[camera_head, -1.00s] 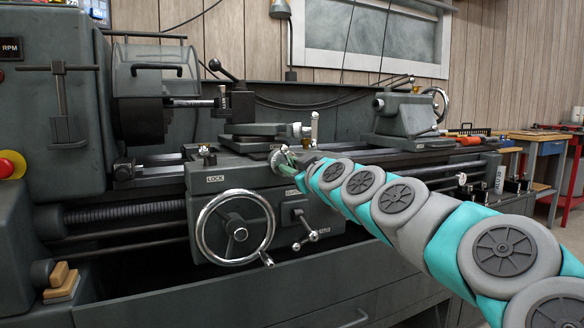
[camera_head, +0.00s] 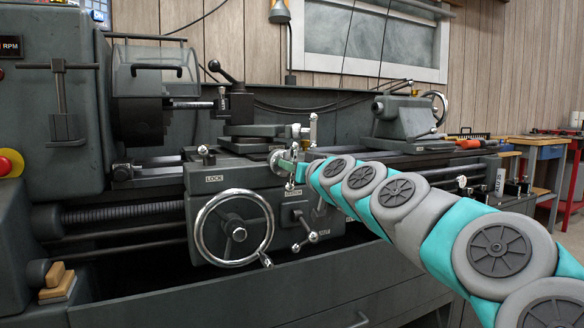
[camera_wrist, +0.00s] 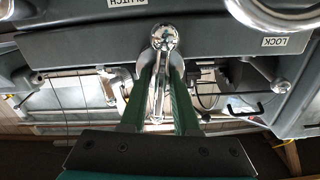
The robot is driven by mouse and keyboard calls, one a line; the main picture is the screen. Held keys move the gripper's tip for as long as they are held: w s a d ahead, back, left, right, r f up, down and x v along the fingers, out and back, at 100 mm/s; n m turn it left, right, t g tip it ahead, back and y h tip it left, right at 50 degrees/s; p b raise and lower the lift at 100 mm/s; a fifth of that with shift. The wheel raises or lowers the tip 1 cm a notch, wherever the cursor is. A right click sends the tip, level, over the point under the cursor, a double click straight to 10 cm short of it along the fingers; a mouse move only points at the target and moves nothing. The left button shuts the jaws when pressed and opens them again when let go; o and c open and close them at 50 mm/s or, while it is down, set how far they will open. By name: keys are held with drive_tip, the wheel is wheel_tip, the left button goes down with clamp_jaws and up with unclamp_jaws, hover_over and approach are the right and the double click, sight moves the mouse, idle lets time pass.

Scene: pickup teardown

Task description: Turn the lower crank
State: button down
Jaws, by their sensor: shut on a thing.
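The lower crank (camera_head: 291,172) is a small chrome handle by the round dial on the front of the lathe's carriage. In the wrist view its shiny ball end (camera_wrist: 165,37) shows just beyond the fingertips, with its chrome arm running between the fingers. My gripper (camera_wrist: 162,75) has green fingers, one on either side of that arm, and is shut on it. In the head view my gripper (camera_head: 297,172) is at the crank, its fingers small and partly hidden. A second chrome handle (camera_head: 313,130) stands upright above and to the right.
The large chrome handwheel (camera_head: 234,228) is left of and below the crank. A lever with ball ends (camera_head: 304,229) sticks out below my arm. The tailstock (camera_head: 405,117) stands behind on the right. The chuck guard (camera_head: 155,75) is at the left.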

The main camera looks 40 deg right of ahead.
drive_tip(key=shift+f, duration=0.1)
idle(0.5)
drive_tip(key=c, duration=0.9)
unclamp_jaws()
drive_tip(key=v, duration=0.8)
drive_tip(key=shift+w+a+b, duration=0.1)
drive_tip(key=shift+b, duration=0.25)
